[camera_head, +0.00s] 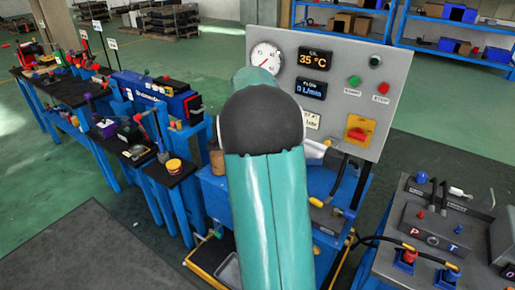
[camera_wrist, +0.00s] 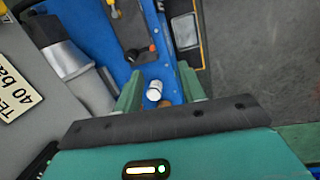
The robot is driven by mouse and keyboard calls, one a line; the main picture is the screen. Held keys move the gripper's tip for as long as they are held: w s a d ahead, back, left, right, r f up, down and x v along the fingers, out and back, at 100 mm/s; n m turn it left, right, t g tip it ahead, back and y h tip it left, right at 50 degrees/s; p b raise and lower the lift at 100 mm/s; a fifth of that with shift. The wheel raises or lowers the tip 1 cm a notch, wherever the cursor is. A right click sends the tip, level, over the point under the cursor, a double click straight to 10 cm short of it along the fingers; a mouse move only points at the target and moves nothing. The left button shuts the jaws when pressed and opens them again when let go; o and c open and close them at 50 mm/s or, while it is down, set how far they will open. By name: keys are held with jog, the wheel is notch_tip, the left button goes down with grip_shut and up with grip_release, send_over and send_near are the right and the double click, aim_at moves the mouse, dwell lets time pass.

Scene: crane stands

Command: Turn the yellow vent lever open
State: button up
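A small yellow-tipped lever (camera_head: 316,202) shows on the blue stand below the grey gauge panel, just right of my arm in the head view. In the wrist view, a small yellow-tipped piece (camera_wrist: 111,4) at the top edge may be the same lever; most of it is cut off. My gripper (camera_wrist: 160,84) is open, its two green fingers apart over the blue stand. A white cylinder (camera_wrist: 154,90) shows between the fingers; I cannot tell whether they touch it. My arm hides the gripper in the head view.
The grey panel (camera_head: 395,75) carries a dial, displays, buttons and a red knob on yellow. Silver fittings (camera_wrist: 65,58) and a dark plate with an orange knob (camera_wrist: 137,54) are near my fingers. A dark console (camera_head: 400,255) stands right; benches (camera_head: 100,125) stand left.

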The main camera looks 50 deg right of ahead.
jog(key=shift+w+a+r, duration=0.1)
jog(key=shift+a+r, duration=0.25)
jog(key=shift+a, duration=0.3)
